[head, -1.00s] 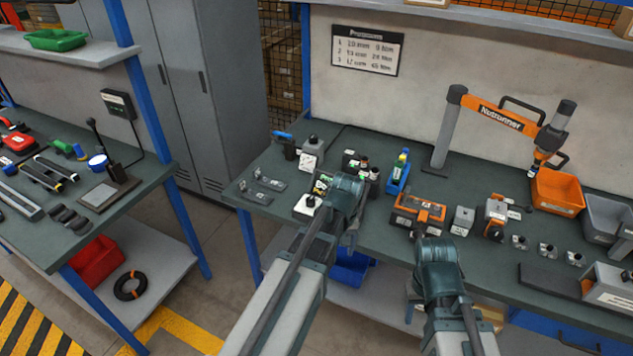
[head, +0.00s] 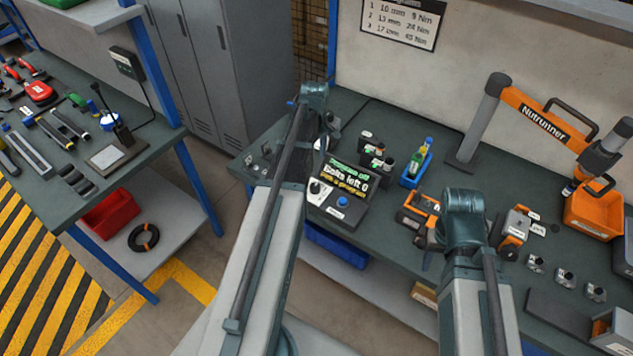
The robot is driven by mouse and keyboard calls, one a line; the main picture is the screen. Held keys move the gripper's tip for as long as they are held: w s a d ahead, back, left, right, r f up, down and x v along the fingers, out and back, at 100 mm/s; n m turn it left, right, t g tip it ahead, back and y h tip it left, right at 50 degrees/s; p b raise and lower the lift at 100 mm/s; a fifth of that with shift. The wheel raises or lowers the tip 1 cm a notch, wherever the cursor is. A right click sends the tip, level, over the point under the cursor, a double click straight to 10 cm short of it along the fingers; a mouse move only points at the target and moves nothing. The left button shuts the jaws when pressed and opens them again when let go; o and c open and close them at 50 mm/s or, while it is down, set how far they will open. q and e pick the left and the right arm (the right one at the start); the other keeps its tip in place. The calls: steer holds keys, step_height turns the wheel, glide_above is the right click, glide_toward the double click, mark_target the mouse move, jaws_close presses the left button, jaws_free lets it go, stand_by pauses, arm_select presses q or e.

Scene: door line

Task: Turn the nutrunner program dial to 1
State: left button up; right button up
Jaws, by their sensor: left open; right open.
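The nutrunner control box (head: 355,215) is dark and stands at the bench's front edge. Its screen (head: 352,175) reads "Program off", "Bolts left 0" and a smaller line, "pick a program". The program dial (head: 315,189) is a black knob on a white plate at the box's left; its exact pointer angle is too small to tell. A blue button (head: 342,201) is right of it. My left gripper (head: 327,119) is open, beyond the box towards the back, its fingers mostly hidden by its wrist. My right gripper (head: 427,245) is open, right of the box, partly hidden by its arm.
The orange nutrunner (head: 545,115) hangs on its arm at the right, above an orange bin (head: 597,212). A blue holder with bottles (head: 416,170) stands behind the box. An orange-and-black device (head: 418,210) is near my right gripper. A programme chart (head: 402,20) is on the wall.

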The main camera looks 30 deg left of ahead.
mark_target(315, 186)
arm_select(q)
step_height(315, 186, down, 14)
steer(key=b, duration=1.3)
steer(key=shift+r+b, duration=0.1)
steer(key=shift+b, duration=0.2)
jaws_close()
